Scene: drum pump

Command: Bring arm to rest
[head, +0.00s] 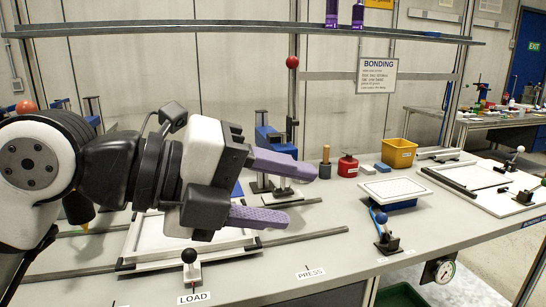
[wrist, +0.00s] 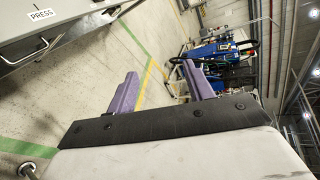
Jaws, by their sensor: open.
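My gripper (head: 272,190) is open and empty in the head view, with its two purple fingers spread apart and pointing right. It is raised above the workbench (head: 275,284), in front of the white tray fixture. In the wrist view the gripper (wrist: 158,90) shows both purple fingers apart with nothing between them. Beyond them are the concrete floor (wrist: 95,95) and distant equipment. My arm comes in from the left of the head view and covers part of the bench and fixture behind it.
A black-knobbed lever (head: 190,262) by the LOAD label stands just below my gripper. A tall red-ball lever (head: 292,64) rises behind it. A shelf (head: 250,32) spans above.

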